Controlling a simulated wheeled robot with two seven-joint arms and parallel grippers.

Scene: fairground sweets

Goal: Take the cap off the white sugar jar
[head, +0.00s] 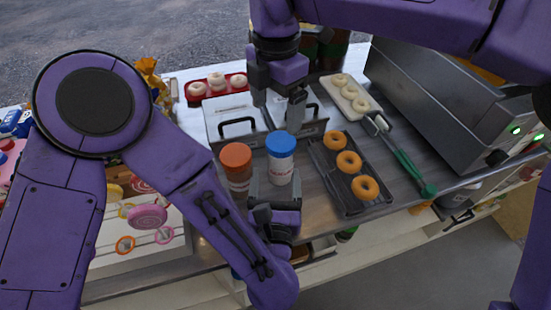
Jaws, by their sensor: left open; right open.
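The white sugar jar (279,172) stands upright on the counter with its blue cap (281,143) on. My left gripper (274,182) is open at the jar's lower body, with its fingers pointing toward the back. Its fingers partly hide the jar's base, and I cannot tell whether they touch it. My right gripper (278,108) points down, open and empty, just above and behind the blue cap in the picture. A gap shows between its fingers.
A brown jar with an orange cap (236,156) stands close left of the sugar jar. A dark tray (329,171) with doughnuts lies to the right.

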